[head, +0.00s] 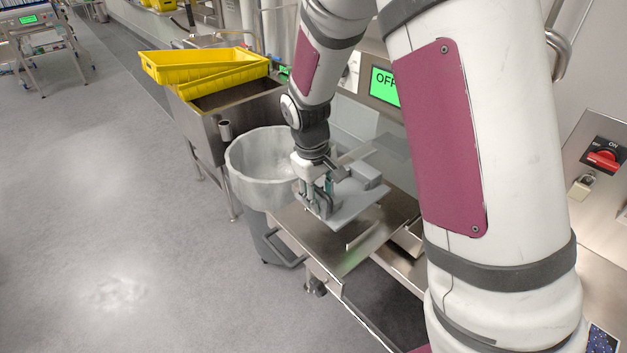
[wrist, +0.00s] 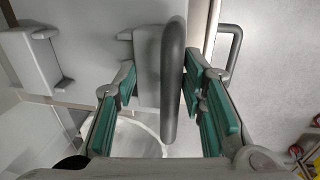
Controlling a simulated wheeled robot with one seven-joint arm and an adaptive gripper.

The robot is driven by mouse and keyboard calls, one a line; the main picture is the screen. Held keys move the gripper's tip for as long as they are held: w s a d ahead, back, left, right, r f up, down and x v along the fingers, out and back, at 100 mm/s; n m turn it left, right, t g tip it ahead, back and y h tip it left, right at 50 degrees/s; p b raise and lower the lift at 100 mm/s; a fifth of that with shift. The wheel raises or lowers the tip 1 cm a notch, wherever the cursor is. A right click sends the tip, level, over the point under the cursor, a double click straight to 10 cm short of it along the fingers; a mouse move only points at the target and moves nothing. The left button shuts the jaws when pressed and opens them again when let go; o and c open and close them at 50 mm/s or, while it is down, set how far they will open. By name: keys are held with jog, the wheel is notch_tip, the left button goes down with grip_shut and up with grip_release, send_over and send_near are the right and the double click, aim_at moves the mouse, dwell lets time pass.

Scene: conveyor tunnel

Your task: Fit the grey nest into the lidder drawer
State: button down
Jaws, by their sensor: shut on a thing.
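The grey nest (head: 357,203) is a flat plate with a raised bar handle and blocks on top. My gripper (head: 322,192) is shut on the nest's handle. In the wrist view the handle (wrist: 172,75) stands between the green finger pads, with the nest's plate (wrist: 85,20) behind it. The nest is over the steel lidder drawer (head: 312,238), which has a grey bar handle at its front; whether the two touch is unclear. The drawer handle also shows in the wrist view (wrist: 236,45). My arm and the nest hide part of the drawer.
A round whitish bin (head: 252,165) stands close behind the drawer. A steel sink unit with yellow trays (head: 205,68) is farther back. A green screen (head: 384,86) and a red switch (head: 604,157) are on the machine. The floor at left is clear.

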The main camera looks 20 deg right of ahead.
jog(key=shift+w+f+b, duration=0.2)
jog(key=shift+f+b, duration=0.7)
jog(key=shift+f, duration=0.95)
jog(key=shift+s+f+b, duration=0.1)
jog(key=shift+f+b, duration=0.35)
jog(key=shift+f, duration=0.55)
jog(key=shift+f+b, duration=0.55)
jog(key=shift+f, duration=0.9)
jog(key=c, duration=0.9)
grip_release()
jog(key=shift+c, duration=0.2)
jog(key=shift+s, duration=0.1)
jog(key=r, duration=0.4)
jog(key=a+r, duration=0.1)
jog(key=r, duration=0.7)
jog(key=shift+s+a, duration=0.3)
jog(key=shift+a, duration=0.05)
